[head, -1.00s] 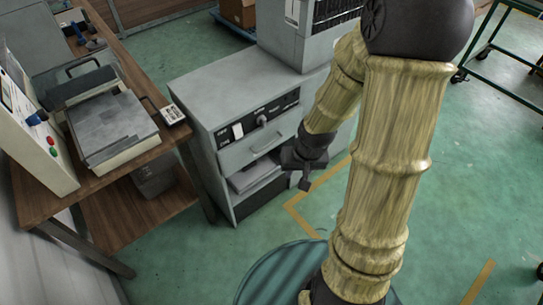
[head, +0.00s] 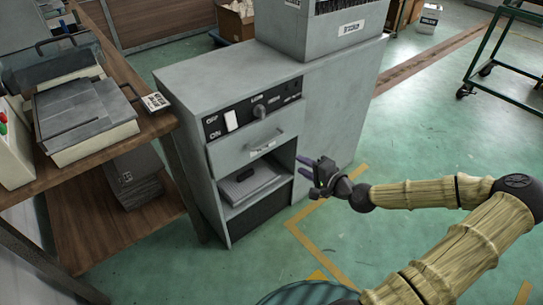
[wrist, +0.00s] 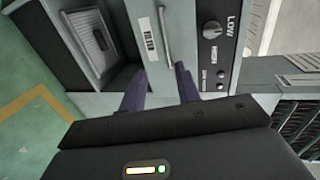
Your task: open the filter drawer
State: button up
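The grey cabinet (head: 170,80) has a drawer front (head: 235,150) with a bar handle (head: 266,143) and a small label, below a black control panel. My gripper (head: 306,168) is to the right of the drawer and in front of the cabinet, apart from the handle. In the wrist view, my gripper's two dark fingers (wrist: 160,88) are spread with nothing between them, and the handle (wrist: 164,36) lies beyond, roughly between the fingertips. The drawer front also shows there (wrist: 140,18).
An open compartment below the drawer holds a grey tray (head: 250,186). A wooden bench (head: 120,150) with a grey machine (head: 85,115) stands left of the cabinet. A grey box unit (head: 315,30) sits on top. Green floor is clear in front; a green cart (head: 510,45) is far right.

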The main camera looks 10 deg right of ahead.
jog(key=shift+w+d+r+m+t, duration=0.1)
jog(key=shift+d+r+m+t, duration=0.1)
jog(key=shift+d+m+t, duration=0.15)
jog(key=b+x, duration=0.3)
jog(key=x, duration=1.4)
jog(key=shift+w+f+b, duration=0.2)
jog(key=shift+f+b, duration=0.05)
jog(key=shift+b, duration=0.05)
grip_shut()
